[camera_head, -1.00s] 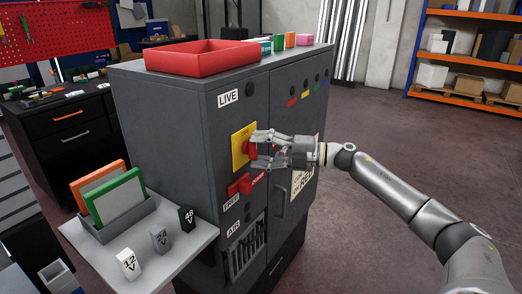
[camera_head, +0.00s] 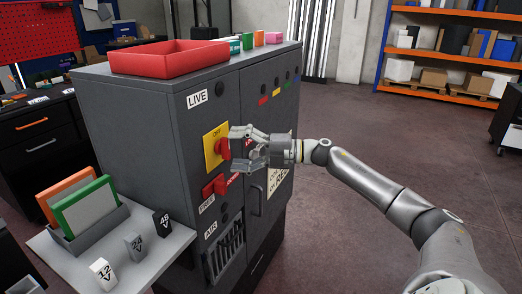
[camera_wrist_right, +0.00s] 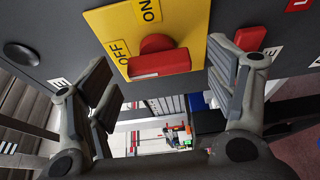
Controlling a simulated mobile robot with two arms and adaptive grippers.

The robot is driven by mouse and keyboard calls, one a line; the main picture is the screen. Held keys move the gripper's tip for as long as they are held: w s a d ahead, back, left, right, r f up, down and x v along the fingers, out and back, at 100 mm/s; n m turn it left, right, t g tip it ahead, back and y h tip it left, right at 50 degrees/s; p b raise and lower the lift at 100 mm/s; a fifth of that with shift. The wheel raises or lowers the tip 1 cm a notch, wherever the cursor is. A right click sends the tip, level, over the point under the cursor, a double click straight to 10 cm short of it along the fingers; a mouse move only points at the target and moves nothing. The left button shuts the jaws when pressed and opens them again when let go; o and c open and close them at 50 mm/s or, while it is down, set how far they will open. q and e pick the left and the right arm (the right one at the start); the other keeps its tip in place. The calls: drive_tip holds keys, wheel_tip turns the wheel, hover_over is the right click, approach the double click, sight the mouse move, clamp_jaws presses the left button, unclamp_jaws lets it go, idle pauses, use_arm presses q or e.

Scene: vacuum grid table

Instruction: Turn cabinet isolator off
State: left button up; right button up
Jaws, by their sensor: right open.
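The cabinet isolator is a red rotary handle (camera_head: 223,148) on a yellow plate (camera_head: 209,155) on the grey cabinet's front. In the right wrist view, the red handle (camera_wrist_right: 160,63) lies as a bar across the yellow plate (camera_wrist_right: 189,18), which carries OFF and ON labels. One end of the bar lies near OFF; its exact setting is hard to tell. My right gripper (camera_head: 237,148) is open, facing the handle. In the wrist view its fingers (camera_wrist_right: 160,78) stand on either side of the handle, with visible gaps. My left gripper is not in view.
A second red handle (camera_head: 214,185) sits just below the isolator. A red tray (camera_head: 165,57) and small coloured blocks stand on the cabinet (camera_head: 130,120). A side shelf (camera_head: 60,264) holds framed panels and voltage-marked blocks. The floor to the right is clear.

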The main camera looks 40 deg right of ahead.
drive_tip(key=v, duration=1.1)
idle(0.6)
